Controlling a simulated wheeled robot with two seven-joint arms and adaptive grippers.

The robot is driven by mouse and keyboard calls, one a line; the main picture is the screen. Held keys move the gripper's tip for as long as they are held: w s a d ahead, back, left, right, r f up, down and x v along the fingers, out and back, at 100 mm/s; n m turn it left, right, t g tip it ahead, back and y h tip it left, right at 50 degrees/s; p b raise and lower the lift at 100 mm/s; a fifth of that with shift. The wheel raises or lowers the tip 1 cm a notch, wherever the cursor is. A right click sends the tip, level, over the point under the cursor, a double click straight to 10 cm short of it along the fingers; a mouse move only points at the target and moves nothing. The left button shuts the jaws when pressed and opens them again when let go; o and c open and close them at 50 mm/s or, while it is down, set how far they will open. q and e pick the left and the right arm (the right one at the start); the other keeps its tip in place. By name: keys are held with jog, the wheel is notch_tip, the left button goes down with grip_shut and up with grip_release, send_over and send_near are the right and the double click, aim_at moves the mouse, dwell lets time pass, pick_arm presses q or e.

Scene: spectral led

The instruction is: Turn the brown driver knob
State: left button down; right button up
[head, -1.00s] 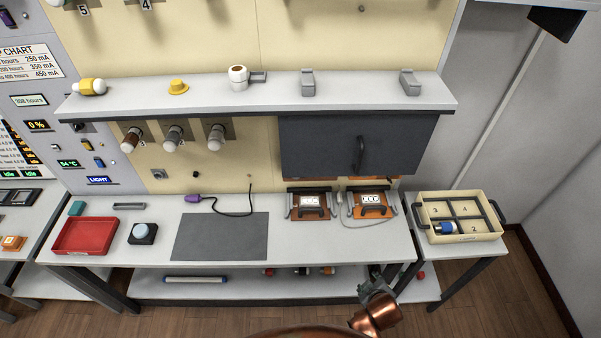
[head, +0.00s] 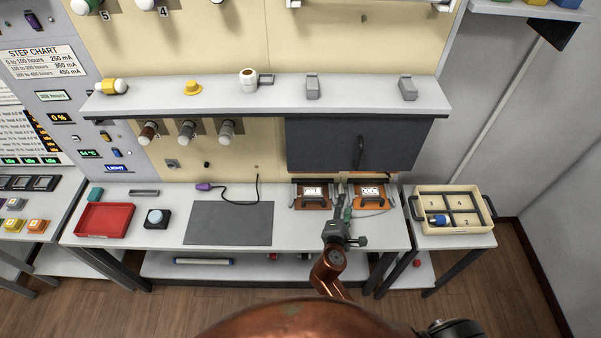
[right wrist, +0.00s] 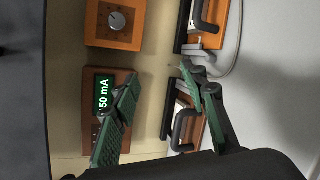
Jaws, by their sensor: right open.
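The brown driver (right wrist: 90,108) shows in the right wrist view as a brown box on the beige back panel, with a green-lit display (right wrist: 103,92) reading "50 mA", perhaps partly cut off. Its knob is not visible; a finger covers part of the box. My right gripper (right wrist: 158,75) is open and empty, with one green-padded finger in front of the brown driver and the other over the bench devices. In the head view my right gripper (head: 345,197) reaches over the bench between the two clamped devices, below the dark cabinet. My left gripper is not in view.
An orange driver (right wrist: 101,28) with a round dial sits beside the brown one. A dark cabinet door (head: 355,145) overhangs this area. Two devices with black handles, left (head: 312,203) and right (head: 371,203), flank my gripper. A grey mat (head: 229,223) lies clear at left.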

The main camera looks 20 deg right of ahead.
jog(key=w+a+r+n+t+y, duration=0.25)
jog(key=w+a+n, duration=0.2)
jog(key=a, duration=0.25)
jog(key=w+a+r+n+t+y, duration=0.1)
jog(key=w+a+r+n+t, duration=0.2)
jog(key=a+n, duration=0.35)
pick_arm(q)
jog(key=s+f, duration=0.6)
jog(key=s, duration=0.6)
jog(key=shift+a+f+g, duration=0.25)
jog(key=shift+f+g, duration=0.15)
pick_arm(e)
jog(key=x, duration=0.8)
jog(key=shift+w+f, duration=0.2)
jog(key=shift+f, duration=0.3)
jog(key=shift+a+h, duration=0.15)
jog(key=shift+h, duration=0.1)
jog(key=shift+c, duration=0.4)
grip_shut()
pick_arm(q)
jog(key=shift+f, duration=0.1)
